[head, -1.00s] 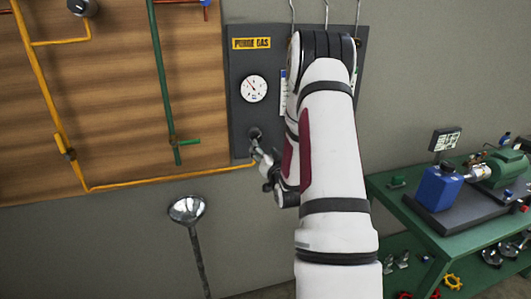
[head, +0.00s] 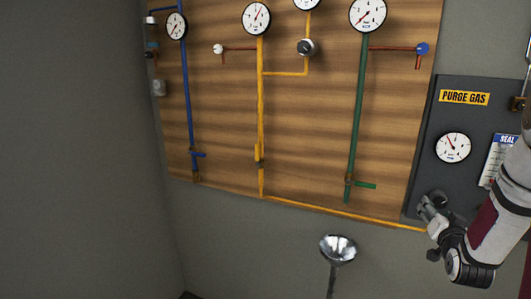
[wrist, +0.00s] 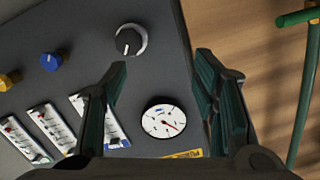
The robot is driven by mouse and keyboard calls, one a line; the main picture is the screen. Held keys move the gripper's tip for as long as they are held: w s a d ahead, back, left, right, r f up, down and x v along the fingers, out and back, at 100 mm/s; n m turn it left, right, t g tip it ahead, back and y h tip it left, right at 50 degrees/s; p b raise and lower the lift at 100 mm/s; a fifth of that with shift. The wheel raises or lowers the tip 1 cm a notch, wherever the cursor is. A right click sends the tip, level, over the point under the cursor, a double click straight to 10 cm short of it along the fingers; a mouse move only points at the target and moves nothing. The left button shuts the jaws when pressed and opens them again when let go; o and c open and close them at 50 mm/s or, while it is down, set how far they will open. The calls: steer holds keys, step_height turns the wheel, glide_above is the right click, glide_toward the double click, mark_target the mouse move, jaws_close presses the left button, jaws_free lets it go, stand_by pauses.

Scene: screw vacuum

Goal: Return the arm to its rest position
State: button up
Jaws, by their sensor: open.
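My gripper (head: 428,212) is at the lower right of the head view, in front of the lower left of the dark purge gas panel (head: 431,128). My arm (head: 500,215) comes in from the right edge, and the rest of it is out of view. In the wrist view my gripper (wrist: 160,68) has its two dark green fingers spread with nothing between them. A black knob (wrist: 130,41) on the panel lies just beyond the fingertips, nearer the left finger. I cannot tell how large the gap to it is.
The panel has a gauge (head: 453,147), a seal label (head: 500,158), and blue (wrist: 50,61) and yellow knobs. A wooden board (head: 310,120) with pipes and gauges hangs to the left. A metal funnel-like stand (head: 338,248) is below. The left wall area is bare.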

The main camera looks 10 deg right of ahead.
steer(key=s+a+r+n+g+y, duration=0.1)
steer(key=a+r+n+g+y, duration=0.1)
steer(key=a+r, duration=0.6)
steer(key=s+a+r+n+g+y, duration=0.2)
steer(key=a+r+n, duration=0.15)
steer(key=a, duration=0.85)
steer(key=s+a+r+n+g+y, duration=0.1)
steer(key=s+a+n+g+y, duration=0.1)
steer(key=s+a, duration=0.6)
steer(key=s+a+r+n+g+y, duration=0.1)
steer(key=s+a+n+g+y, duration=0.1)
steer(key=s+a, duration=0.7)
steer(key=s+g, duration=0.1)
steer(key=s, duration=0.6)
steer(key=shift+s+r, duration=0.15)
steer(key=shift+r, duration=0.05)
